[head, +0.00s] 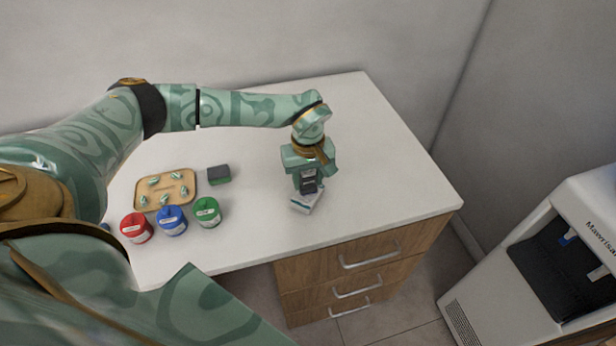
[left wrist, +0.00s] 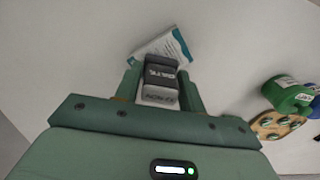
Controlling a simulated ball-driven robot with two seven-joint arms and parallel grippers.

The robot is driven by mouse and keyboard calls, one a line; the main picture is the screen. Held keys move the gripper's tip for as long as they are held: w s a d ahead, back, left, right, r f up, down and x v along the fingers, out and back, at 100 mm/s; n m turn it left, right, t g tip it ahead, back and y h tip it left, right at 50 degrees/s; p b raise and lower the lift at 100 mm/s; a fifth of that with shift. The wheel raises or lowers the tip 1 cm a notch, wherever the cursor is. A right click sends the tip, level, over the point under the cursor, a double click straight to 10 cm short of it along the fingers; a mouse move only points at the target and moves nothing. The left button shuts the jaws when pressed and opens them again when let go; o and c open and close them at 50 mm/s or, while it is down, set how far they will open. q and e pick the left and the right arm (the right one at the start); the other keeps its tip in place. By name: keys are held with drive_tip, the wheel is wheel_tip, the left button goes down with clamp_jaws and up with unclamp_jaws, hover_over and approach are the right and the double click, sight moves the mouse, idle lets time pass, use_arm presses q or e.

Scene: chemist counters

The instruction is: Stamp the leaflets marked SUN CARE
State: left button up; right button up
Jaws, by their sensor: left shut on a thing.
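My left gripper (head: 309,176) points down near the middle of the counter and is shut on a dark grey stamp-like block (head: 309,187). In the left wrist view the block (left wrist: 160,74) sits between the fingers, with pale lettering too blurred to read surely. A white leaflet or leaflet stack with a teal edge (head: 303,204) lies right under the block. It also shows past the fingertips in the left wrist view (left wrist: 172,44). I cannot tell whether the block touches it, and its title is not readable. My right gripper is not in view.
A small dark pad (head: 219,176) lies left of the gripper. A tan tray (head: 190,203) holds several small pale-green pieces. Red (head: 136,228), blue (head: 172,221) and green (head: 207,213) labelled pots stand along the front. The counter's right side (head: 400,185) is clear. A water dispenser (head: 560,250) stands at the right.

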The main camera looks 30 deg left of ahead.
use_arm(q)
drive_tip(key=shift+f, duration=0.5)
idle(0.5)
drive_tip(key=shift+s, duration=0.1)
idle(1.1)
wheel_tip(320, 180, up, 7)
drive_tip(key=p, duration=0.6)
drive_tip(key=shift+r, duration=0.1)
idle(0.5)
